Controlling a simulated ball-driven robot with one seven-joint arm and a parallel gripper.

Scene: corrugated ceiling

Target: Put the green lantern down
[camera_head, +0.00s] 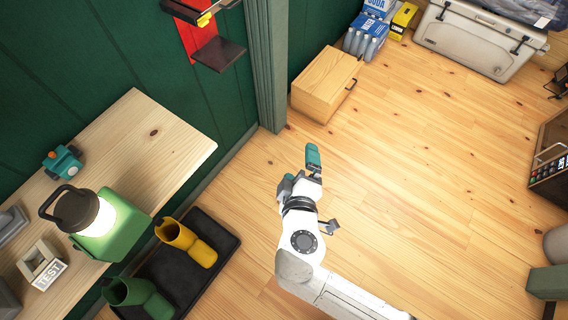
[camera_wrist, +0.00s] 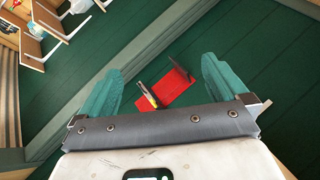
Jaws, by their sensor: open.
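The green lantern (camera_head: 112,236) has a glowing white lamp and a dark handle. It stands on the wooden table (camera_head: 183,147) at the left in the head view, near the table's front edge. My gripper (camera_head: 313,160) is over the floor, well to the right of the table and apart from the lantern. In the wrist view my gripper (camera_wrist: 160,85) shows its two teal fingers spread wide with nothing between them. The lantern is not in the wrist view.
A teal toy (camera_head: 63,163) and a TEST block (camera_head: 43,267) share the table. Yellow boots (camera_head: 187,243) and green boots (camera_head: 137,296) stand on a black tray (camera_head: 229,238) below. A wooden cabinet (camera_head: 322,84) stands by the wall. The middle floor is clear.

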